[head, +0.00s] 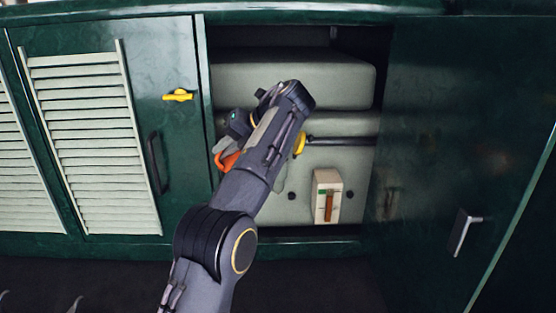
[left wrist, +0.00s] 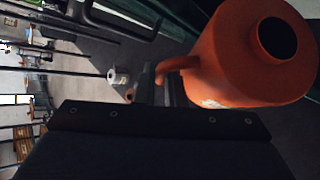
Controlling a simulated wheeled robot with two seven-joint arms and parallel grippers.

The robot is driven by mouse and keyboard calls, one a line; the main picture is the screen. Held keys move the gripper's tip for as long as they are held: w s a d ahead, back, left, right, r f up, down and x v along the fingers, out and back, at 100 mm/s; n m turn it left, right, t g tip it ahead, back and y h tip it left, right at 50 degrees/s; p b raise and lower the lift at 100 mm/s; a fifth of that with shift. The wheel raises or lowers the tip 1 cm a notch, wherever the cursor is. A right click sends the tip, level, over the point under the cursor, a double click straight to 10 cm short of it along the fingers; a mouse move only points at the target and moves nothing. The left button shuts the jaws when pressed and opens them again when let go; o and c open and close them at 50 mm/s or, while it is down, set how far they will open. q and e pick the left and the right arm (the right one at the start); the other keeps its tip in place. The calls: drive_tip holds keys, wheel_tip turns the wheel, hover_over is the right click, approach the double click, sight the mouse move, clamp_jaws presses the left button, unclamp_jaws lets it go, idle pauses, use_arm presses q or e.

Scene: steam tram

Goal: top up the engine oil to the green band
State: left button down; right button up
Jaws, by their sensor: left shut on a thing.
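An orange oil can (head: 229,161) shows partly behind my left arm at the open compartment. In the left wrist view the orange can (left wrist: 235,60) is large, with its dark round opening facing the camera. My left gripper (left wrist: 152,84) is shut on the can's curved handle; in the head view the gripper (head: 224,146) is mostly hidden by my arm. A pale sight gauge (head: 327,196) on the engine (head: 346,158) has a green mark and a brown column, whose top appears near the mark. A yellow fitting (head: 300,143) is partly hidden. My right gripper is out of view.
The dark green right door (head: 440,120) stands open, with a metal handle (head: 462,232). A louvred green door (head: 100,130) with a yellow latch (head: 178,95) is at the left. A dark rod (head: 342,141) crosses the engine's front.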

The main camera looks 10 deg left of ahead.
use_arm(q)
drive_tip(key=shift+r, duration=0.1)
idle(0.3)
drive_tip(key=shift+w+d+r+g+y+p, duration=0.15)
drive_tip(key=shift+r+p, duration=0.25)
drive_tip(key=shift+p, duration=0.3)
drive_tip(key=shift+w+d+r+g+y+p, duration=0.15)
drive_tip(key=shift+r+p, duration=0.2)
drive_tip(key=shift+p, duration=0.3)
drive_tip(key=shift+a, duration=0.1)
drive_tip(key=shift+s+a+f+b, duration=0.2)
drive_tip(key=shift+f+b, duration=0.25)
drive_tip(key=shift+b, duration=0.25)
